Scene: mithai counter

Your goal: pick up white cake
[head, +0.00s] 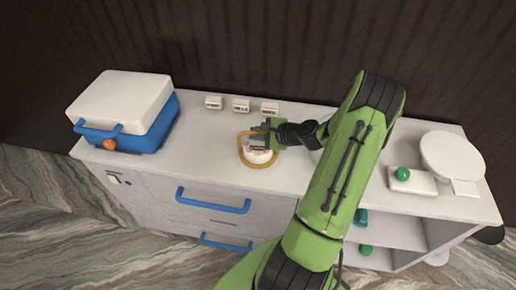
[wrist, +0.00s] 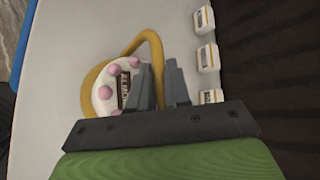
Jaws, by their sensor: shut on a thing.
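The white cake (wrist: 104,92) has pink dots around its top and a dark label with pale lettering. In the head view the cake (head: 257,155) is on the white counter, partly hidden by my gripper (head: 262,139). A thick yellow loop (wrist: 91,87) curves around the cake. It also shows around the cake in the head view (head: 241,154). In the wrist view my gripper (wrist: 160,82) has its two grey fingers close together, with the yellow loop running between them. The cake is just left of the fingers. Whether the cake touches the counter is unclear.
Three small white labelled blocks (head: 241,106) stand near the wall. A blue box with a white lid (head: 124,102) is at the left. A white scale-like thing (head: 453,157) and a green ball (head: 402,174) are at the right. The counter front-left is clear (head: 190,160).

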